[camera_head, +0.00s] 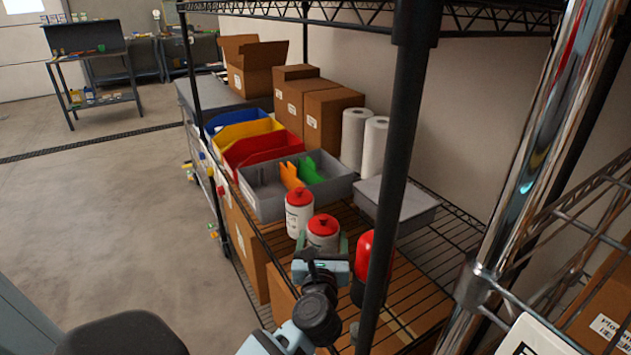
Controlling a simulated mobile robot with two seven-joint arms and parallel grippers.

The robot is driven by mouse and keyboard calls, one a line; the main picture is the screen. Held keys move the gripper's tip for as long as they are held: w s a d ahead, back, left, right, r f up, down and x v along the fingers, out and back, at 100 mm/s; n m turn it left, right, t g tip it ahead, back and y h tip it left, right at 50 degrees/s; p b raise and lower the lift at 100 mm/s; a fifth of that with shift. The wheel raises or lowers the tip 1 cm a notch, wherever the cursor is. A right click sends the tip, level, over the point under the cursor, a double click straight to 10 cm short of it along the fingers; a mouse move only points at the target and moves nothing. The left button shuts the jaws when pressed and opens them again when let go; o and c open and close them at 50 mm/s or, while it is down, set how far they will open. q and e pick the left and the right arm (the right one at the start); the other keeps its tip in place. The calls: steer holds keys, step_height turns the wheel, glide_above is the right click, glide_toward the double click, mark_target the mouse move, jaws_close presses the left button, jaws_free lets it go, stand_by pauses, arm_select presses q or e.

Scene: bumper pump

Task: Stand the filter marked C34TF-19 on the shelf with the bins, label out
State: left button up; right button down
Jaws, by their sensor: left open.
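A white filter with a red cap (299,212) stands upright on the wire shelf (268,227), in front of the grey bin. A second white filter with a red cap (323,228) stands just nearer, its lower part hidden by my left gripper (323,248). The gripper is open, with its fingers to either side of this nearer filter; I cannot tell whether they touch it. A red object (363,268) is partly hidden behind the black post. Markings on the filters are too small to read. My right gripper is not in view.
Blue (234,121), yellow (243,131), red (262,147) and grey (265,200) bins line the shelf. Cartons (305,105), white rolls (365,140) and a grey lidded box (396,203) stand behind. A black post (398,150) rises close to my left gripper.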

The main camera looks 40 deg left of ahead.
arm_select(q)
steer(key=shift+s+r, duration=0.1)
steer(key=shift+r, duration=0.2)
steer(key=v, duration=0.5)
steer(key=b+v, duration=0.1)
steer(key=v, duration=0.4)
steer(key=shift+s+d+f, duration=0.15)
steer(key=shift+s+f, duration=0.05)
steer(key=shift+f, duration=0.05)
steer(key=shift+s+d, duration=0.3)
steer(key=shift+s, duration=0.2)
steer(key=shift+s+r, duration=0.1)
